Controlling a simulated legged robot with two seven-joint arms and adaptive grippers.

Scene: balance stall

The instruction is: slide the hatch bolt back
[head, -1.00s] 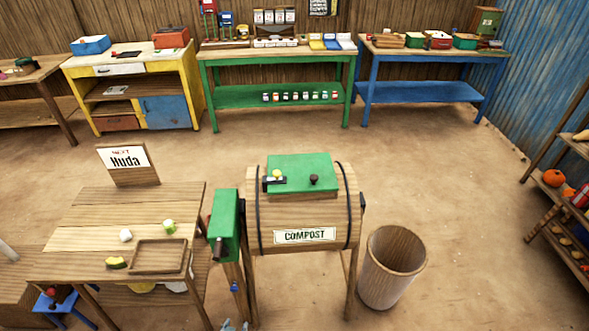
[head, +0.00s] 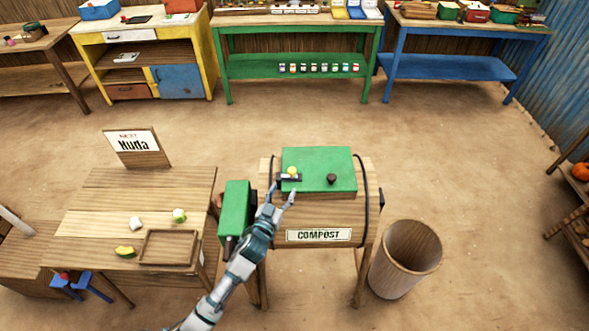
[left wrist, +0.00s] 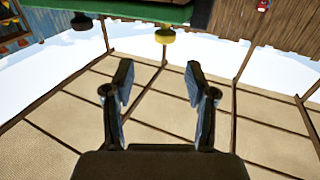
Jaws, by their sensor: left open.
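The green hatch (head: 325,160) lies on top of the wooden compost barrel (head: 290,218). On its left front part sits a dark bolt (head: 285,178) with a yellow knob (head: 292,170). A dark round knob (head: 332,179) stands to the right on the hatch. My left gripper (head: 281,192) is open and empty, just in front of the bolt and apart from the yellow knob. In the left wrist view the yellow knob (left wrist: 165,36) shows beyond the open fingers (left wrist: 158,82), under the green hatch edge (left wrist: 125,12). My right gripper is not in view.
A green box (head: 235,212) stands left of the barrel, partly behind my left arm. A wooden table (head: 120,200) with a tray (head: 168,247) and small scraps is further left. A bin (head: 405,260) stands to the right. The floor behind the barrel is clear.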

